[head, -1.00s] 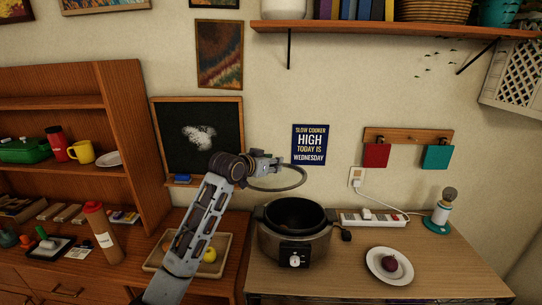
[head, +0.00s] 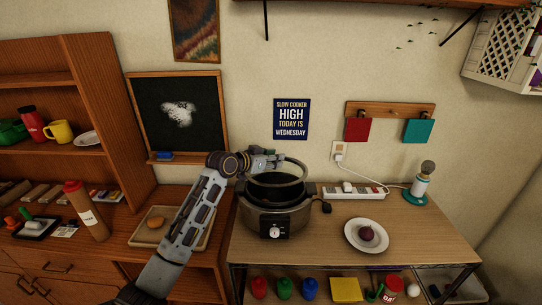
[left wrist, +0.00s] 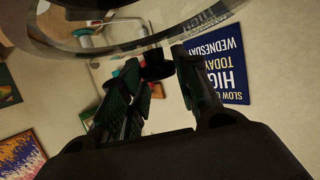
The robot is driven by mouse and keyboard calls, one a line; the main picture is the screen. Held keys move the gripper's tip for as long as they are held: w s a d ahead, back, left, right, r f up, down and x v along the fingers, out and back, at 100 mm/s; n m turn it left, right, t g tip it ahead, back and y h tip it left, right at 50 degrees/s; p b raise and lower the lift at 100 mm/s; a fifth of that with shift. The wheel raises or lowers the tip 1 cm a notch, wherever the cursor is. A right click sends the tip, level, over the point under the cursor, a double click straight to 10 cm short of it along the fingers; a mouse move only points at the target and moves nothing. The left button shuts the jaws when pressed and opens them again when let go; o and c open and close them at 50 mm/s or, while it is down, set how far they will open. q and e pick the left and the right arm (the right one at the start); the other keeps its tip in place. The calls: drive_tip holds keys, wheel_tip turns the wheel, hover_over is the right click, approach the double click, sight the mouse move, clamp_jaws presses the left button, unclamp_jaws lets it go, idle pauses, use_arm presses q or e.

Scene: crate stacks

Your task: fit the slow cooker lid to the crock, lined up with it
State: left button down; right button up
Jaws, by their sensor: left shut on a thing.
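The slow cooker (head: 262,222) stands on the wooden table near its left end, with its dark crock (head: 277,193) open at the top. My left gripper (head: 274,160) is shut on the glass lid (head: 305,172), a clear disc with a dark rim. The lid is above the crock, overlapping its back part in the head view; the exact gap is hard to tell. In the left wrist view the lid's curved edge (left wrist: 95,52) crosses the top, beyond the gripper fingers (left wrist: 155,75). My right gripper is not in view.
A power strip (head: 352,192) lies behind and right of the cooker. A plate (head: 350,238) with a dark round item and a lamp-like object (head: 419,185) stand further right. A tray (head: 150,242) lies left, under my arm. A blue sign (head: 291,119) hangs on the wall.

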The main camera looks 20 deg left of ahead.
use_arm(q)
drive_tip(key=shift+s+f, duration=0.1)
drive_tip(key=shift+s, duration=0.1)
idle(0.3)
idle(0.4)
drive_tip(key=shift+f+b, duration=1.5)
drive_tip(key=shift+f, duration=1.7)
drive_tip(key=shift+f, duration=0.15)
drive_tip(key=c, duration=1)
unclamp_jaws()
